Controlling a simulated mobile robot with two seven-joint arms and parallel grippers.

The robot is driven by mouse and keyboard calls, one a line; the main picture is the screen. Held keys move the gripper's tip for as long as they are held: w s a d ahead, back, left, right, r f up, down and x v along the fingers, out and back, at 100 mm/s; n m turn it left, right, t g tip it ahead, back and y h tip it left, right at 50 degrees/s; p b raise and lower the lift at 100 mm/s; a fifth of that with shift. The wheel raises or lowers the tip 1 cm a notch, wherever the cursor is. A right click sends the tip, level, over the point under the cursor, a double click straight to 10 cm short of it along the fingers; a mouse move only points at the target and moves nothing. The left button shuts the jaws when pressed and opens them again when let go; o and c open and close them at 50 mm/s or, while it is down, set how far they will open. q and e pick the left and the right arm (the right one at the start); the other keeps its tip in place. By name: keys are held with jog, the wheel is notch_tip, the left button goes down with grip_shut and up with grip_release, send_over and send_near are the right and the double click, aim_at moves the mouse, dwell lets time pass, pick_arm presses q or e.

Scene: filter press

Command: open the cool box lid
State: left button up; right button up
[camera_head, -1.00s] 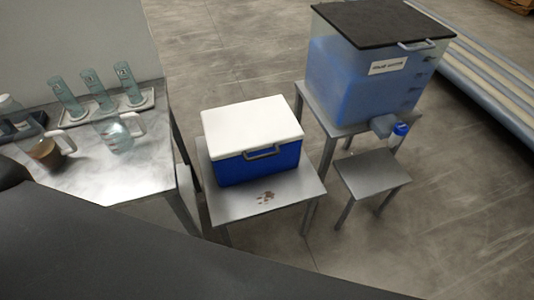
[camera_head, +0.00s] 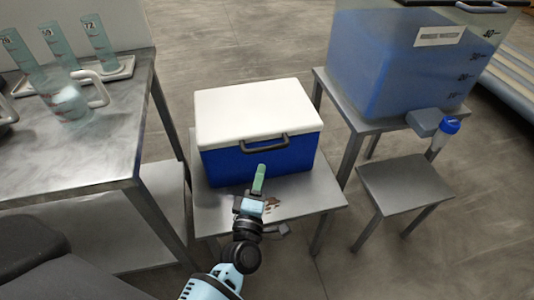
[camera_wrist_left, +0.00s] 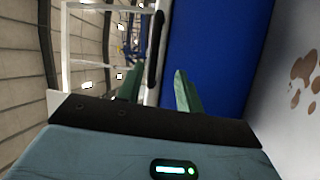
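The cool box has a blue body (camera_head: 285,162) and a white lid (camera_head: 255,108), which lies shut on top. A dark grey handle (camera_head: 264,144) is on its front face near the lid's edge. My left gripper (camera_head: 259,181) is in front of the box, just below the handle and apart from it as far as I can tell. In the left wrist view its two green fingers (camera_wrist_left: 158,88) are spread, with nothing between them. The blue front (camera_wrist_left: 215,55) and the dark handle (camera_wrist_left: 155,48) lie ahead of them. My right gripper is not in view.
The box stands on a small metal table (camera_head: 222,212) with brown stains. A metal bench (camera_head: 95,155) with a jug (camera_head: 68,100) and cylinders is at left. A blue-filled tank (camera_head: 400,60) with a tap is at right, above a low stool (camera_head: 405,182).

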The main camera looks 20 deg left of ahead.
aim_at(266, 147)
pick_arm(q)
jog(key=shift+n+y, duration=0.4)
jog(key=shift+n, duration=0.2)
jog(key=shift+r+b+x, duration=0.25)
jog(key=shift+b+x, duration=0.15)
jog(key=shift+x, duration=1.8)
jog(key=shift+r+b+x, duration=0.2)
jog(key=shift+b+x, duration=0.2)
jog(key=shift+x, duration=1.85)
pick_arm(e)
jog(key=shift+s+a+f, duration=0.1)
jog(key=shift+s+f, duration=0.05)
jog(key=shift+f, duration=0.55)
pick_arm(q)
jog(key=shift+d, duration=0.1)
jog(key=shift+c, duration=0.5)
grip_shut()
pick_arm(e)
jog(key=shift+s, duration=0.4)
